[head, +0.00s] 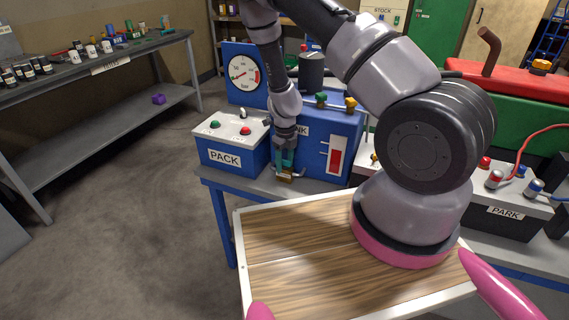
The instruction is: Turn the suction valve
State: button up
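My gripper (285,170) points down at the lower front of the blue tank unit (341,130), whose label is partly hidden by my arm. Its teal fingers are at a small brass-coloured piece (285,179) low on the tank's front, with a short silvery part beside it. I cannot tell whether the fingers touch it or close on it, nor whether it is the suction valve. On the tank's top are a green knob (321,98) and a yellow knob (351,103). A red and white level gauge (336,154) is on its front.
Left of the gripper stands the PACK box (228,158) with green and red buttons. A round pressure dial (244,72) is behind it. The PARK box (505,213) is at the right. A shelf (100,68) with cans and jars stands left, with clear floor before it.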

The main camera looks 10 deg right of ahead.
aim_at(285, 160)
jog(key=shift+d+r, duration=0.1)
jog(key=shift+r, duration=2.95)
jog(key=shift+r, duration=0.1)
